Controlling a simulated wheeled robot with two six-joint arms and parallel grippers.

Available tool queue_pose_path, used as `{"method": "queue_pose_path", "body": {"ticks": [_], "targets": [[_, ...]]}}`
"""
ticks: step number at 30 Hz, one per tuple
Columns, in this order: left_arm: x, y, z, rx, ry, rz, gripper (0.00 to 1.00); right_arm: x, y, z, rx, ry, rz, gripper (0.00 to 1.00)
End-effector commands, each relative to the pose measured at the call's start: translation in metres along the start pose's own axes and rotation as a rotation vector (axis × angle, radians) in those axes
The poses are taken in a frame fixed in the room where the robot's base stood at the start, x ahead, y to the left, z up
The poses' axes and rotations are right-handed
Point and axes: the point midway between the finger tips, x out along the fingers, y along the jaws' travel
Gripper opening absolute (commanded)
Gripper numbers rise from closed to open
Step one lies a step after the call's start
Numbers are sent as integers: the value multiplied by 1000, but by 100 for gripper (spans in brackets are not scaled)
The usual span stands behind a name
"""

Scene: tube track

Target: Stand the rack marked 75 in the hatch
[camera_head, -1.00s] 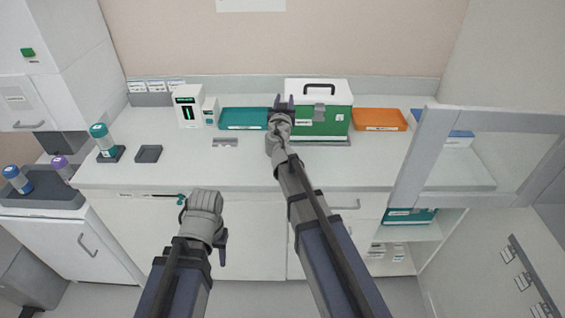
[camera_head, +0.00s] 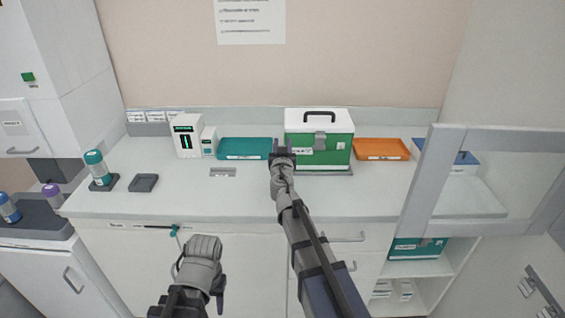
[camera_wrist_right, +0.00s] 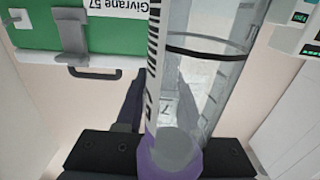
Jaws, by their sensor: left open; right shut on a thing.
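My right gripper (camera_head: 283,152) is above the worktop, in front of the green box, with its jaws mostly hidden by the wrist. In the right wrist view it is shut on a clear tube (camera_wrist_right: 205,60) with a purple end (camera_wrist_right: 170,155) and dark markings along its side. A pale surface with a "7" shows through or behind the tube; I cannot tell whether it is the rack marked 75. My left gripper (camera_head: 203,247) is open and empty, low before the cabinet front. A glass-framed panel (camera_head: 435,185) stands at the right, possibly the hatch.
On the worktop are a green box (camera_head: 335,155) with a white lid, a teal tray (camera_head: 245,148), an orange tray (camera_head: 382,148), a white device (camera_head: 186,136) and a small grey stand (camera_head: 144,183).

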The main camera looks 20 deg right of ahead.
Motion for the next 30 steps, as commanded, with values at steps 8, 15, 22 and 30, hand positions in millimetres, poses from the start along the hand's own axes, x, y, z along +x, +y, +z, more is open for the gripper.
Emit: {"method": "queue_pose_path", "body": {"ticks": [8, 15, 22, 30], "targets": [[15, 1, -1, 0, 0, 0, 47, 0, 0, 15, 0, 0, 0, 0], [39, 4, -2, 0, 0, 0, 47, 0, 0, 39, 0, 0, 0, 0], [36, 3, -2, 0, 0, 0, 47, 0, 0, 36, 0, 0, 0, 0], [39, 4, -2, 0, 0, 0, 47, 0, 0, 39, 0, 0, 0, 48]]}}
